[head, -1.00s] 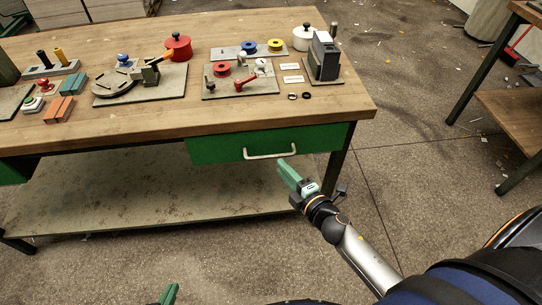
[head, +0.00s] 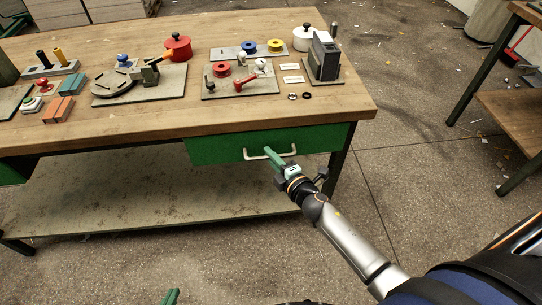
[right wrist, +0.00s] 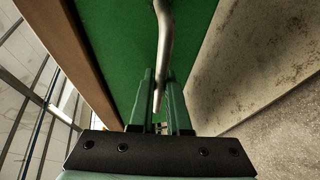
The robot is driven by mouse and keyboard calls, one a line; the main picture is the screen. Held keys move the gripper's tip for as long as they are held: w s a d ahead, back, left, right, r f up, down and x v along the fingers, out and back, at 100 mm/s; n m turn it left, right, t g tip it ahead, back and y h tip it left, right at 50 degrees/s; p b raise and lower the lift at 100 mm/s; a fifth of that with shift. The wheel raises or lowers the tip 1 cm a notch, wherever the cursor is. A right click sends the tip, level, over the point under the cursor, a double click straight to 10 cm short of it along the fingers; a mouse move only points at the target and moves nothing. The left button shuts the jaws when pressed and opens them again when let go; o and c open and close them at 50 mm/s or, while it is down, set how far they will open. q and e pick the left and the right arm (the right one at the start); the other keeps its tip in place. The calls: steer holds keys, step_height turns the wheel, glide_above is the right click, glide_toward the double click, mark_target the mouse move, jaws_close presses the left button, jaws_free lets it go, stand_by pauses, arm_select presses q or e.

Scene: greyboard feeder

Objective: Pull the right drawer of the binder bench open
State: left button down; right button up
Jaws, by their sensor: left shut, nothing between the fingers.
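The right drawer (head: 220,149) of the bench is a green front under the wooden top, and it looks closed. Its pale bar handle (head: 254,156) runs across the front. My right gripper (head: 270,151) is at the handle. In the right wrist view, the handle (right wrist: 164,45) reaches down between the two green fingers of this gripper (right wrist: 160,92), which stand apart on either side of it. They do not look clamped on it. My left gripper (head: 171,296) shows only as a green tip at the bottom edge, shut and empty, far from the bench.
The bench top (head: 310,112) carries a black upright device (head: 324,57), a white pot (head: 303,39), a red pot (head: 178,46) and several fixtures. A lower shelf (head: 120,195) lies under the drawer. Another table (head: 515,115) stands at the right. The floor before the drawer is clear.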

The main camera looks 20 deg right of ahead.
jaws_close()
arm_select(q)
steer(key=shift+w+r, duration=0.15)
steer(key=shift+w, duration=0.15)
steer(key=shift+s, duration=0.3)
stand_by(0.6)
